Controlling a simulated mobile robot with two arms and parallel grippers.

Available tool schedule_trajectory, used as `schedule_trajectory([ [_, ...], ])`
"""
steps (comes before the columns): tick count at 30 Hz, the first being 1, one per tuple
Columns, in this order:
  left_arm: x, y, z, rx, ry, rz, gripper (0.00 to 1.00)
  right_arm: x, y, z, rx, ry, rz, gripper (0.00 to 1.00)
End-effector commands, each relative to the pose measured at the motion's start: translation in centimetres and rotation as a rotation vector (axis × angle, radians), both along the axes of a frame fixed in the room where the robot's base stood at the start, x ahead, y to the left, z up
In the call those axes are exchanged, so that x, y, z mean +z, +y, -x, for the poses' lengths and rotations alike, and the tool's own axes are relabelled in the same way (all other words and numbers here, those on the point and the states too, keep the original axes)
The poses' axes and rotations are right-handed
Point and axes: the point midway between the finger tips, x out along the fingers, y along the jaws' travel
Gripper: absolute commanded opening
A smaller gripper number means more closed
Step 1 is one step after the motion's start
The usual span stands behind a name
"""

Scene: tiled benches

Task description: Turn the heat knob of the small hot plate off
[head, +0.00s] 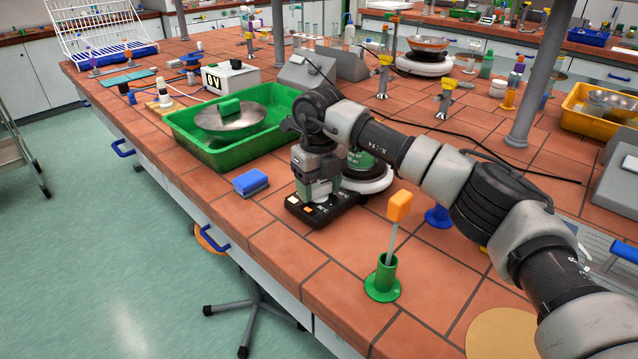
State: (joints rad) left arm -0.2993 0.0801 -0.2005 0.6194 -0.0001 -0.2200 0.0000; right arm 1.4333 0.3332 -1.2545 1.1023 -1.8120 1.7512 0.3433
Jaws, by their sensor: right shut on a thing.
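The small hot plate has a white round body (372,183) and a black control panel (318,213) in front, with small light and orange marks. A green-labelled vessel (362,160) stands on the plate, partly behind my arm. My right gripper (316,197) points down over the panel and is shut on the heat knob. The knob is hidden by the fingers, so its setting cannot be read. My left gripper is not in view.
A green tray (205,149) with a metal bowl (230,121) stands left of the hot plate. A blue sponge (250,183) lies near the bench edge. A green holder (383,279) with an orange-topped tool stands in front. A grey post rises at right.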

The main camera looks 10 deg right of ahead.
Motion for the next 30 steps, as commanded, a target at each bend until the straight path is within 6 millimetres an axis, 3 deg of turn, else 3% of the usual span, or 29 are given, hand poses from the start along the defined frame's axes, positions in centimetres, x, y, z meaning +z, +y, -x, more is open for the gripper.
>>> schedule_trajectory([
  [30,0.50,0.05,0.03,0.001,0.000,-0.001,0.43,0.20,0.00,-0.08,0.964,-0.004,0.000,0.38],
])
